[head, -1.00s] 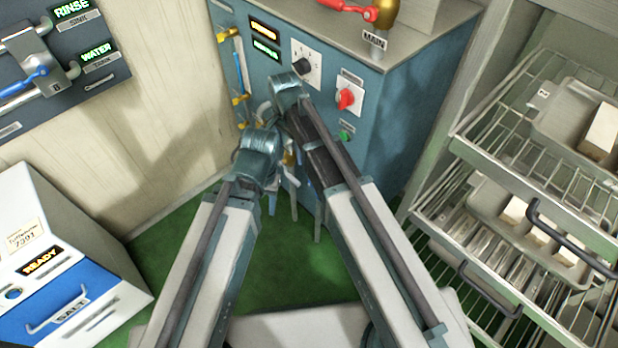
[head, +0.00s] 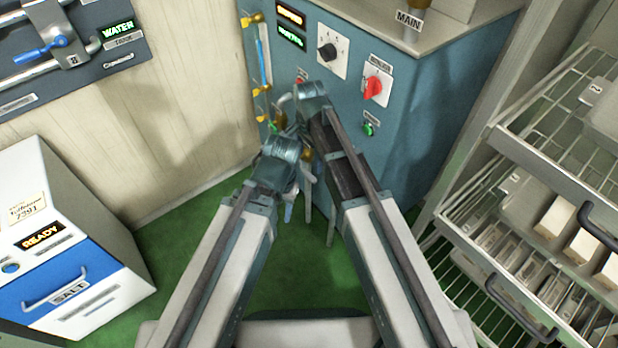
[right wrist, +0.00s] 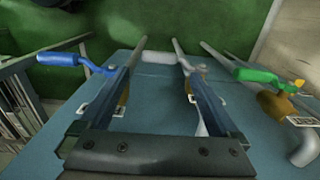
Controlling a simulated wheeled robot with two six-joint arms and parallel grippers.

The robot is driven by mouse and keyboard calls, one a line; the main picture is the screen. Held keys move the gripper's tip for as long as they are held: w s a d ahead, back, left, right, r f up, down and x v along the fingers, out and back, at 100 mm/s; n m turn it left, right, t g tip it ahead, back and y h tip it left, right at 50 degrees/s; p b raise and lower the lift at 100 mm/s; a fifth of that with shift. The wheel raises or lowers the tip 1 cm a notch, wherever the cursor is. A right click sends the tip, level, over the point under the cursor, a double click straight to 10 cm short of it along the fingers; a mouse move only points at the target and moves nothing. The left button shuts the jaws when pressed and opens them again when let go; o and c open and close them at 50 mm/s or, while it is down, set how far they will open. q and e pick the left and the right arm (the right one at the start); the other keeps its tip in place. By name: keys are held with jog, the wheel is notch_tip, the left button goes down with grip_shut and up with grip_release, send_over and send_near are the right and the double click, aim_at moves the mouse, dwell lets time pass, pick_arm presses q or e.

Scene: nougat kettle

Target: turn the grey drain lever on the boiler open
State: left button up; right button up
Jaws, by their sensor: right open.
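The boiler (head: 400,130) is a blue-grey cabinet with a metal top. In the right wrist view, where the floor is at the top, a pale grey lever grip (right wrist: 163,57) shows between the fingers of my right gripper (right wrist: 160,42), its shank running to the right-hand finger. I take it for the grey drain lever. The gripper is open, its fingers on either side of the grip; I cannot tell whether they touch it. In the head view my arms hide this lever. My left arm's wrist (head: 283,160) is close beside the right one; its jaws are not clear.
In the right wrist view a blue lever (right wrist: 60,58) lies left of the gripper and a green lever (right wrist: 256,75) on a brass valve lies right. A wire rack (head: 560,185) stands at the right, a white-and-blue salt box (head: 105,225) at the left. Green floor lies between.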

aim_at(309, 174)
notch_tip(309, 174, down, 7)
jog(key=b, duration=0.6)
grip_shut()
